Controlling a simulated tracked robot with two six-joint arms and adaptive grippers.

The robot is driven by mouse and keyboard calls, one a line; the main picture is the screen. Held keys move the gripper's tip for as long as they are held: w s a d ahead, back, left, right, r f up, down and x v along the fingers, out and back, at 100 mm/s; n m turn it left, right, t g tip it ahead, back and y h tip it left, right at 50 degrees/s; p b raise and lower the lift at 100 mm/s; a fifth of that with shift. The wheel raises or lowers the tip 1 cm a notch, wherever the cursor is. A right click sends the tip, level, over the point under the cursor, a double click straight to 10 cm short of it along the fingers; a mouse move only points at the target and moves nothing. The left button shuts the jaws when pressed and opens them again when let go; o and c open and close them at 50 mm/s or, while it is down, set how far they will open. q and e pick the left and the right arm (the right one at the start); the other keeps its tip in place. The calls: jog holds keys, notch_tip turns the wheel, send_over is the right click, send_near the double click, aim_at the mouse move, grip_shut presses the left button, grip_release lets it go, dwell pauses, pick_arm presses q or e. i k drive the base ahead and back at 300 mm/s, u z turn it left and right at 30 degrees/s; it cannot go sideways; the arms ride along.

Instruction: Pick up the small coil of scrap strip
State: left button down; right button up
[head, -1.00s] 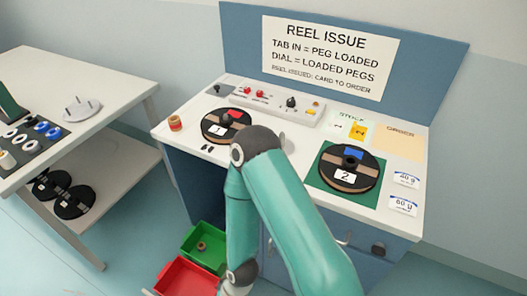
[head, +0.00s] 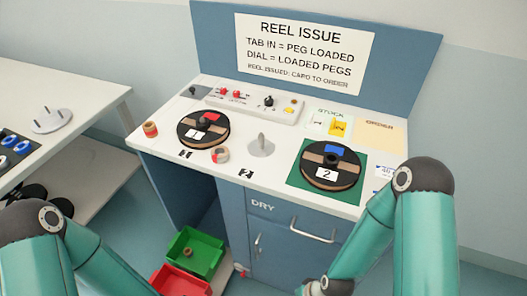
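A small brown coil (head: 188,252), which looks like the scrap strip, lies in the green bin (head: 207,268) low in front of the bench. My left arm comes in at the lower left and my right arm at the lower right. No gripper is seen at the coil.
The red bin (head: 178,284) adjoins the green one. On the white bench (head: 262,188) are reel 1 (head: 203,128), reel 2 (head: 330,165) on a green mat, a grey peg (head: 261,146) and two small rolls (head: 150,129) (head: 220,154). A blue cabinet (head: 285,247) stands beside the bins.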

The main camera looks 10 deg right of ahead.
aim_at(216, 159)
jog(key=z, duration=0.45)
jog(key=k, duration=0.65)
jog(key=u, duration=1.05)
jog(key=i, duration=0.8)
jog(key=u, duration=0.5)
